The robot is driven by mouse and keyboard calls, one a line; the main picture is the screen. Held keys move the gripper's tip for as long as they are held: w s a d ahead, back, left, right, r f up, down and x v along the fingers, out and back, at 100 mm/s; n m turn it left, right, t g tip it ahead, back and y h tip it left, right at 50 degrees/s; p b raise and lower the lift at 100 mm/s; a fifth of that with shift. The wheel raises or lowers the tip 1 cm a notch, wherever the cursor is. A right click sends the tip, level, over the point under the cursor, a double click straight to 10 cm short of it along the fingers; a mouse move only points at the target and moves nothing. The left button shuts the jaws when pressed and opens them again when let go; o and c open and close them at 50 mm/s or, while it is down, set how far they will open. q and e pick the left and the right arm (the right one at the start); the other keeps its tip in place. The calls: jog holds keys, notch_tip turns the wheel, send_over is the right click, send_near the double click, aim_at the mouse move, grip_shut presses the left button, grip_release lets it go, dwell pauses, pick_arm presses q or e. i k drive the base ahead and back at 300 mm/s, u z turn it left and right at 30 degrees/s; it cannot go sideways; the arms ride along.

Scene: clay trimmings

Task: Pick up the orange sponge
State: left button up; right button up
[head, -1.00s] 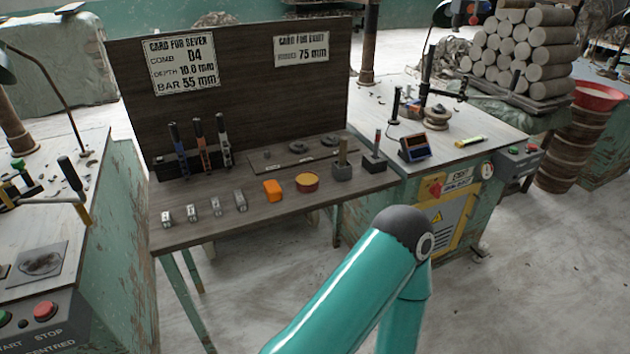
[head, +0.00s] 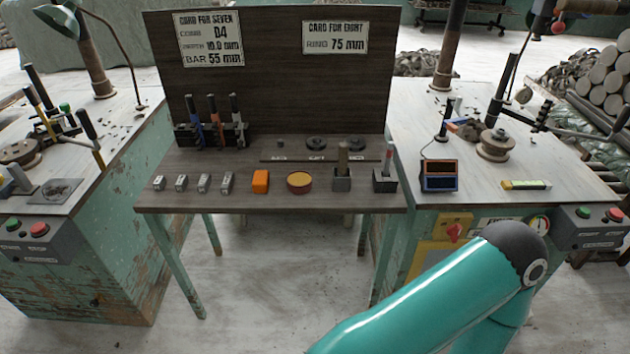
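The orange sponge (head: 261,181) is a small block on the front part of the dark wooden bench (head: 330,203), left of a round tin with a yellow-orange top (head: 299,182). It stands apart from the things beside it. A teal arm link of mine crosses the lower right of the head view, in front of the right-hand machine. Neither of my grippers is in view.
Several small metal blocks (head: 203,183) lie left of the sponge. Two dark holders with upright tools (head: 342,178) stand right of the tin. A back board (head: 280,75) rises behind. Green machines (head: 95,270) flank the bench; the floor in front is clear.

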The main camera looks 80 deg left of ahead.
aim_at(260, 184)
jog(key=z, duration=0.25)
jog(key=i, duration=0.5)
jog(key=u, duration=1.9)
jog(key=i, duration=0.25)
jog(key=u, duration=2.3)
jog(key=k, duration=0.6)
jog(key=u, duration=0.35)
jog(key=i, duration=1.65)
jog(key=z, duration=0.4)
